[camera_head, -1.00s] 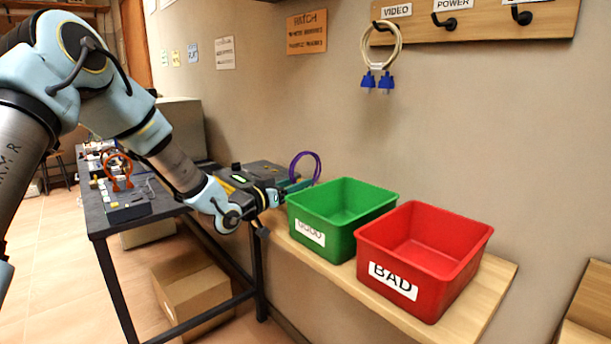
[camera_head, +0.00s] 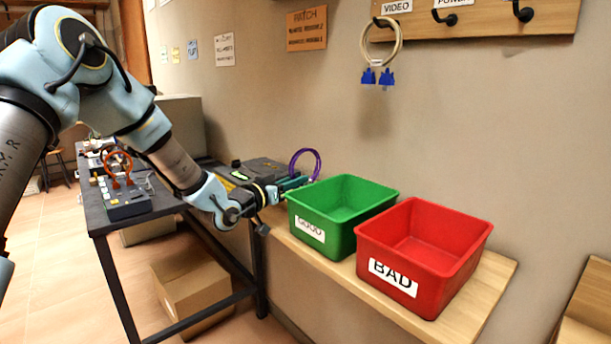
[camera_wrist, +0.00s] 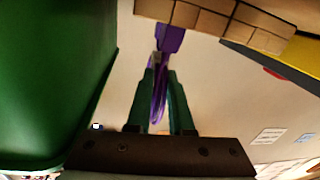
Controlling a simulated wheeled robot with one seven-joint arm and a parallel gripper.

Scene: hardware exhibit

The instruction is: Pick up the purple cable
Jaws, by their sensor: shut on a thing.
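The purple cable (camera_head: 306,153) shows in the head view as an upright loop at the back end of the dark table, just left of the green bin. In the wrist view the purple cable (camera_wrist: 171,40) lies between the two green fingers, its purple plug beyond the fingertips. My gripper (camera_wrist: 160,72) is shut on the cable. In the head view my gripper (camera_head: 299,183) is beside the green bin's left rim. The cable's lower end is hidden there by the gripper.
The green GOOD bin (camera_head: 309,231) and the red BAD bin (camera_head: 394,279) stand empty on a wooden shelf (camera_head: 497,287). The dark table (camera_head: 172,208) holds an orange cable (camera_head: 117,163) on a device. A white cable with blue plugs (camera_head: 388,77) hangs on a wall hook.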

